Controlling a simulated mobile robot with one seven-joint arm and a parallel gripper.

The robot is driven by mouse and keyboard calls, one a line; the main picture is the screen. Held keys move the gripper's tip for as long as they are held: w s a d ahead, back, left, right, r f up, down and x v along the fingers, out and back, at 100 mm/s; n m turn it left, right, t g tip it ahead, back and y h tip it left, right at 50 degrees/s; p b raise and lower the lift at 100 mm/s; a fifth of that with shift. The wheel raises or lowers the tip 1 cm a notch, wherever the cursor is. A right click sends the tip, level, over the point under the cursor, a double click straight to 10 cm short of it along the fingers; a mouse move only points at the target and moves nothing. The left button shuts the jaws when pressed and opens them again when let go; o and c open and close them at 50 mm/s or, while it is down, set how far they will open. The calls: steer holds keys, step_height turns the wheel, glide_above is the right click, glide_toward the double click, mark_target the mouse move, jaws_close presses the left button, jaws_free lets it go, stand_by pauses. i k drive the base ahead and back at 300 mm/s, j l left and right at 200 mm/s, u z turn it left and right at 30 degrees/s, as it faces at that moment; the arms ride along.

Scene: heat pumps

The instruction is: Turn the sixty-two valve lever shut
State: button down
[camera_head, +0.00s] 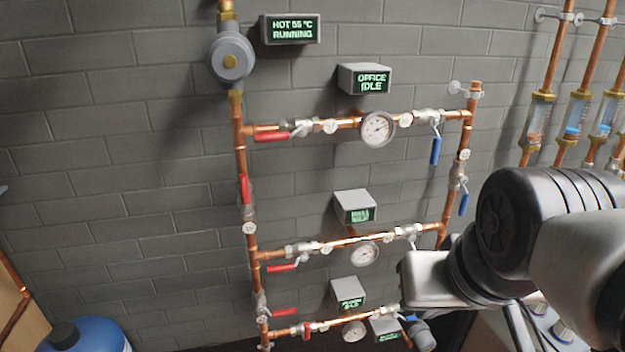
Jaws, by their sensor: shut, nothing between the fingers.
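Several valve levers sit on the copper pipework. Red levers show at the upper branch (272,138), the left riser (244,189), the middle branch (282,268) and lower down (285,312). Blue levers hang at the upper right (435,150) and on the right riser (463,204). Small round white tags (330,126) sit by valves, but their numbers are too small to read, so I cannot tell which lever is sixty-two. My gripper (408,281) is at the right, in front of the lower right pipework. Its fingertips are not clearly visible, and it holds nothing.
A grey pump (231,58) is at the top left. Flow meters (577,117) stand at the right. A blue tank (88,335) is at the lower left. My arm hides the lower right.

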mark_target(303, 257)
steer(key=u, duration=0.75)
steer(key=j+z, duration=0.2)
steer(key=j, duration=0.15)
steer(key=z, duration=0.25)
steer(key=i+j+z, duration=0.3)
steer(key=i+l, duration=0.1)
